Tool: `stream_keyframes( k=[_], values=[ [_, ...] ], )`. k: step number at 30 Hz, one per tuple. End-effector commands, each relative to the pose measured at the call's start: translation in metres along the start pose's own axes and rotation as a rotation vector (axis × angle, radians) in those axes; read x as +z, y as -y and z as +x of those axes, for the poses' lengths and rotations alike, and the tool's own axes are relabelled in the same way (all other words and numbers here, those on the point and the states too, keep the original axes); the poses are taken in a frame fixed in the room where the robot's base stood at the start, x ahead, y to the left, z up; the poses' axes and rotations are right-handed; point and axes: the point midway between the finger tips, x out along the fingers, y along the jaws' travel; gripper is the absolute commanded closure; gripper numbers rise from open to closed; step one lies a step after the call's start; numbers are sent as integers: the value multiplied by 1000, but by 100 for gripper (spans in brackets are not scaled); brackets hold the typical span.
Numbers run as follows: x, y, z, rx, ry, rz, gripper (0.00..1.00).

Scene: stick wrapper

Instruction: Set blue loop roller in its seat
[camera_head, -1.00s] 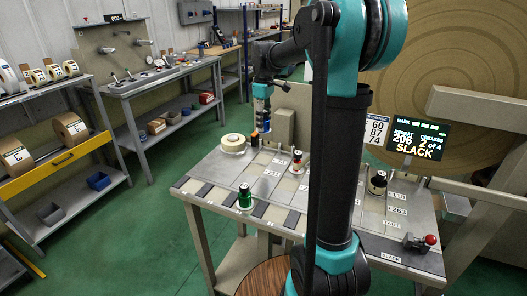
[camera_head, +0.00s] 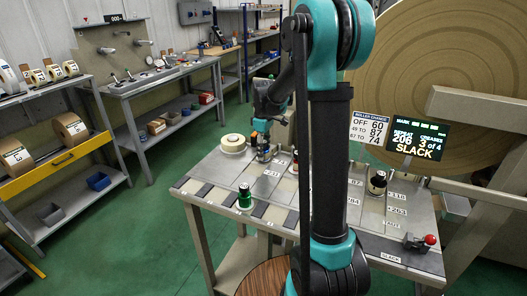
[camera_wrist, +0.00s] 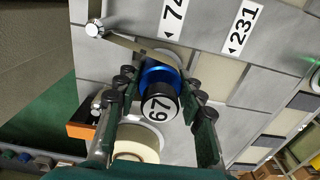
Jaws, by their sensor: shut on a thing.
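The blue loop roller (camera_wrist: 157,76) has a black top with a white cap that seems to read 67. My gripper (camera_wrist: 160,112) is shut on it in the wrist view, one finger on each side. The roller appears upright, low over or on the table; its base is hidden, so I cannot tell whether it is seated. A pale round shape shows partly behind it. In the head view my gripper (camera_head: 263,150) is at the table's back, right of a cream tape roll (camera_head: 233,143).
A tan strip (camera_wrist: 125,42) runs from a silver post (camera_wrist: 95,29) to the roller. A green roller (camera_head: 244,197) stands at the front left, a black-and-cream roller (camera_head: 377,183) at the right. The display (camera_head: 418,139) reads 206, 3 of 4, SLACK. A red knob (camera_head: 430,240) is at the front right.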

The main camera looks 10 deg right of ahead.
Motion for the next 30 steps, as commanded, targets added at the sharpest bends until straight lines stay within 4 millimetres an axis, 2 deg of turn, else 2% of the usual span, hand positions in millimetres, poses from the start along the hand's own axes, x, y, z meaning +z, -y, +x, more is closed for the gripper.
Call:
stream_keyframes(
  k=[6,7,12,23,26,30],
  values=[
    [0,0,2,0,0,0,93],
    [0,0,3,0,0,0,60],
    [0,0,2,0,0,0,41],
    [0,0,-2,0,0,0,41],
    [0,0,-13,0,0,0,41],
    [0,0,-39,0,0,0,41]
  ],
)
